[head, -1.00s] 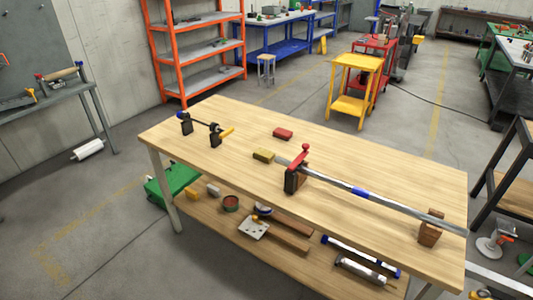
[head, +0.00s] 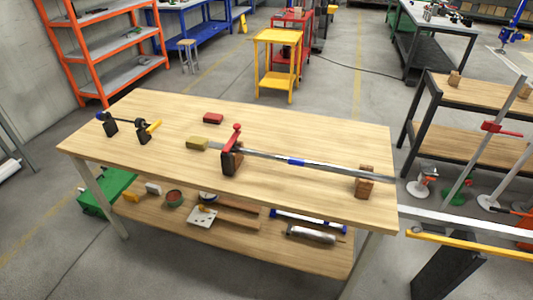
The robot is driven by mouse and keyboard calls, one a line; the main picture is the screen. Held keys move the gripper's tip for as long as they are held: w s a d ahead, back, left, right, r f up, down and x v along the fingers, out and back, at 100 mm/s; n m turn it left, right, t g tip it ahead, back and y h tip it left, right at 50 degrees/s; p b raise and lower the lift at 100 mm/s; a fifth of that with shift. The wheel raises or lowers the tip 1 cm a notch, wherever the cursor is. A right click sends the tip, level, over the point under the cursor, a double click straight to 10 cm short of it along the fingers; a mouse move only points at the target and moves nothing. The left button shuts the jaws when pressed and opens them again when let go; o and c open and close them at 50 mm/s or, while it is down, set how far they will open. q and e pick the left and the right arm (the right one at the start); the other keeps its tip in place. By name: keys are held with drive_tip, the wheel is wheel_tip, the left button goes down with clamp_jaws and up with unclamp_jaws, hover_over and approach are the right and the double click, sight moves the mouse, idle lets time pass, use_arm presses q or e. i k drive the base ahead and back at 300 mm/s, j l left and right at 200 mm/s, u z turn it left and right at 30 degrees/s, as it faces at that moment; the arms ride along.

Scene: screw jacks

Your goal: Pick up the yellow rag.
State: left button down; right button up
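A small folded yellow rag (head: 197,143) lies on the wooden workbench top (head: 300,200), left of its middle. It sits just left of a red and dark clamp head (head: 231,158) on a long metal bar, close to the bar's left end. A similar red folded piece (head: 213,118) lies a little behind the rag. Neither of my grippers is in view.
The metal bar (head: 330,167) runs right to a wooden block (head: 364,182). A small black device with a yellow handle (head: 150,130) stands at the bench's left. A lower shelf (head: 270,242) holds several tools. The bench's back right is clear.

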sight(194, 142)
drive_tip(key=i+j+z, duration=0.1)
drive_tip(key=i+j, duration=0.15)
drive_tip(key=i+j+z, duration=0.15)
drive_tip(key=j, duration=0.3)
drive_tip(key=i+j+z, duration=0.1)
drive_tip(key=i+j, duration=0.25)
